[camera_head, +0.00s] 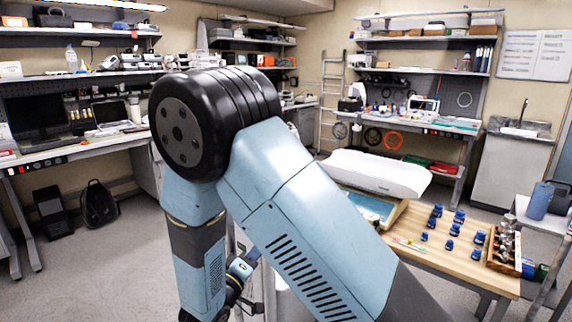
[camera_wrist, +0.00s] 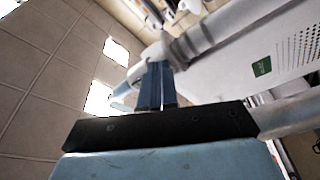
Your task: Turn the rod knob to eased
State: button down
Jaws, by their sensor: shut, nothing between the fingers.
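In the wrist view my gripper (camera_wrist: 157,72) has its two dark blue fingers side by side and shut, with nothing seen between them. Just beyond the fingertips is a grey, ridged rod-like part (camera_wrist: 205,38) running up to the right. Behind it is a pale device casing (camera_wrist: 225,75) with vent holes and a green label. A rounded pale part (camera_wrist: 130,92) shows left of the fingers. I cannot tell which part is the rod knob, or whether the fingers touch anything. In the head view my arm hides most of the work spot.
In the head view a wooden table (camera_head: 455,270) at the right holds blue-capped bottles (camera_head: 435,215) and a wooden tray (camera_head: 500,262). A white baby scale (camera_head: 375,175) stands behind my arm. Benches line the walls.

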jog(key=v, duration=0.6)
jog(key=shift+w+a+r, duration=0.15)
jog(key=shift+a+r, duration=0.05)
jog(key=shift+a, duration=0.15)
jog(key=shift+d, duration=0.1)
jog(key=d+r+m+g+h, duration=0.1)
jog(key=d+r+m+g, duration=0.1)
jog(key=d+r+g, duration=0.45)
jog(key=s+d+r+m+g, duration=0.1)
jog(key=d+m+g, duration=0.15)
jog(key=d, duration=0.75)
jog(key=d+r+m+g+h, duration=0.1)
jog(key=d+r+g, duration=0.35)
jog(key=d, duration=0.45)
jog(key=s+d+r+t+y, duration=0.1)
jog(key=s+d+r+y, duration=0.3)
jog(key=s, duration=0.3)
jog(key=s+d+r+m+t+y, duration=0.1)
jog(key=s+d+r+y, duration=0.3)
jog(key=s+r+y, duration=0.2)
jog(key=shift+s+d+r+y, duration=0.25)
jog(key=shift+s+d+y, duration=0.15)
jog(key=shift+s+y, duration=0.25)
